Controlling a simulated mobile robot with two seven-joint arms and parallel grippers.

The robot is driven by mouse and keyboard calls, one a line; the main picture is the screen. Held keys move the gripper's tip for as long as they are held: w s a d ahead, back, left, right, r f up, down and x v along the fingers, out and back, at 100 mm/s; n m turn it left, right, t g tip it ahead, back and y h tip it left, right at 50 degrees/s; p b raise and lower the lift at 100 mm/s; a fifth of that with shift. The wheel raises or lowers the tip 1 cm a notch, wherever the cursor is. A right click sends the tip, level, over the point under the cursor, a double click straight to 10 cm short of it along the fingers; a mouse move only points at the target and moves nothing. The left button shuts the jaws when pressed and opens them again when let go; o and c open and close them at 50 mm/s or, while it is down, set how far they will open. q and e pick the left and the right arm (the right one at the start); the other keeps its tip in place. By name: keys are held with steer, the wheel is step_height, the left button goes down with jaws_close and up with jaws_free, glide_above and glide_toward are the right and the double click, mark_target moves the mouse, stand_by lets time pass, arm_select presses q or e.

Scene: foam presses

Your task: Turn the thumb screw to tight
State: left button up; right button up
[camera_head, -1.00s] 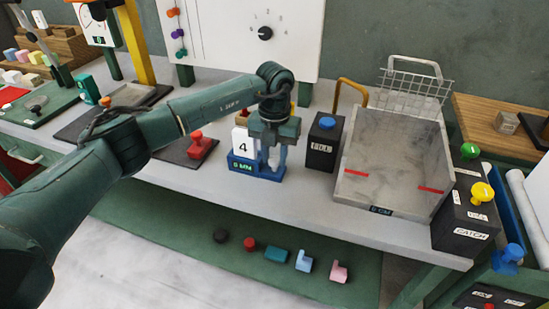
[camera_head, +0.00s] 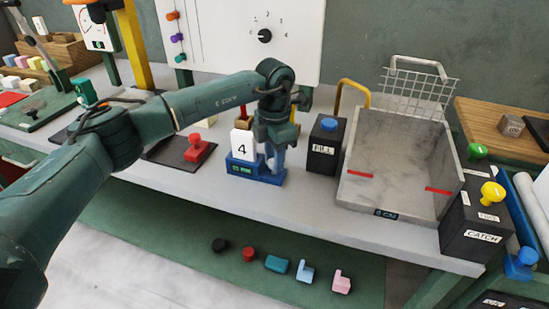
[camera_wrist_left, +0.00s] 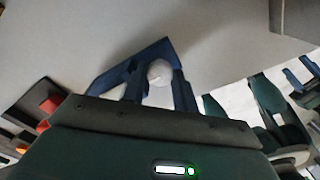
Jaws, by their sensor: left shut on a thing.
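A blue base (camera_head: 243,170) with a white card reading 4 (camera_head: 242,145) stands near the front of the bench. My left gripper (camera_head: 273,162) points down at the right part of this base. In the left wrist view, its two fingers (camera_wrist_left: 158,88) are shut on a pale round-topped piece (camera_wrist_left: 160,72), apparently the thumb screw, above the blue base (camera_wrist_left: 112,78). In the head view, the fingers mostly hide this piece. The right gripper is not in view.
A black box with a blue knob (camera_head: 325,153) stands just right of the gripper, beside a large grey tray (camera_head: 387,212). A red-handled piece (camera_head: 197,149) lies on a dark plate to the left. The bench front (camera_head: 330,202) is clear.

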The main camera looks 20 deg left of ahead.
arm_select(q)
steer(key=shift+r+m, duration=0.1)
steer(key=shift+m, duration=0.3)
steer(key=o, duration=0.7)
step_height(320, 180, up, 13)
steer(key=shift+r+b, duration=0.1)
steer(key=shift+b, duration=0.25)
